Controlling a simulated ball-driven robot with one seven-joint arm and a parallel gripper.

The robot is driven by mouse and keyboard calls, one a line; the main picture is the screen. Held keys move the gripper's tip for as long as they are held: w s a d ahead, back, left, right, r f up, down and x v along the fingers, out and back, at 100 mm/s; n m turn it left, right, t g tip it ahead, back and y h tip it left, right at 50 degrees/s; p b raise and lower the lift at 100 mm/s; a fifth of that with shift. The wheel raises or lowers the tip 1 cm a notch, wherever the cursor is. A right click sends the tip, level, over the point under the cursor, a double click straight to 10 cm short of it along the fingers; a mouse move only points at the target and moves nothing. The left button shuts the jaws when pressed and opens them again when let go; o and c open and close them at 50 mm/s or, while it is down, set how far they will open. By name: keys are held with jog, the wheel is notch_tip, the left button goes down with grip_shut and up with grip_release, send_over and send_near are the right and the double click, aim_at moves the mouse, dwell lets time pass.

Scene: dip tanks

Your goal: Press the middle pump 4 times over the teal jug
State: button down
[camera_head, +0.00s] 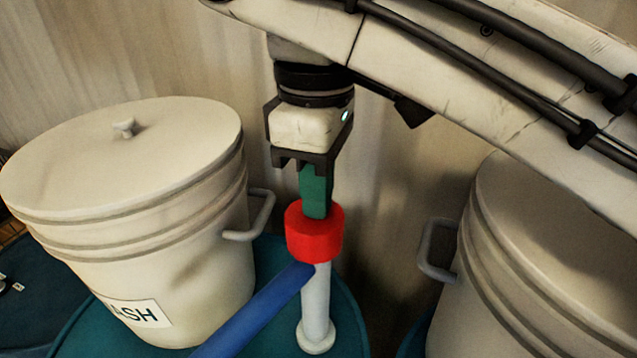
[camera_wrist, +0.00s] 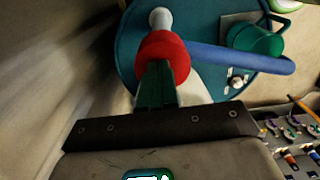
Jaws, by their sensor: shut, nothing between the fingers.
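The pump has a red round head (camera_head: 314,232) on a pale upright stem (camera_head: 316,295), with a blue spout (camera_head: 255,312) running down to the lower left. My gripper (camera_head: 316,212) points down with its green fingers shut and empty. Their tips are at the top of the red head and appear to touch it. In the wrist view the fingers (camera_wrist: 156,88) overlap the red head (camera_wrist: 162,52). The spout (camera_wrist: 235,58) runs right there, past a teal jug (camera_wrist: 262,40) on a grey plate. The jug is out of the head view.
A lidded cream bucket (camera_head: 130,215) with a partly seen label stands left of the pump. Another pale bucket (camera_head: 540,265) stands at right; both have side handles near the pump. The pump stands on a teal round top (camera_head: 345,325). Small cluttered items (camera_wrist: 295,135) lie at lower right.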

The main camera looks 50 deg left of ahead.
notch_tip(320, 180, up, 4)
jog(key=p, duration=0.3)
jog(key=shift+a+r+p, duration=0.1)
jog(key=shift+r+p, duration=0.15)
jog(key=shift+p, duration=0.05)
notch_tip(320, 180, up, 9)
jog(key=b, duration=0.1)
jog(key=shift+r, duration=0.2)
jog(key=shift+n+b, duration=0.3)
jog(key=shift+b, duration=0.05)
notch_tip(320, 180, up, 3)
jog(key=n+b, duration=0.3)
jog(key=n, duration=1.4)
jog(key=shift+r+n+b, duration=0.15)
jog(key=shift+n+b, duration=0.15)
jog(key=shift+b, duration=0.1)
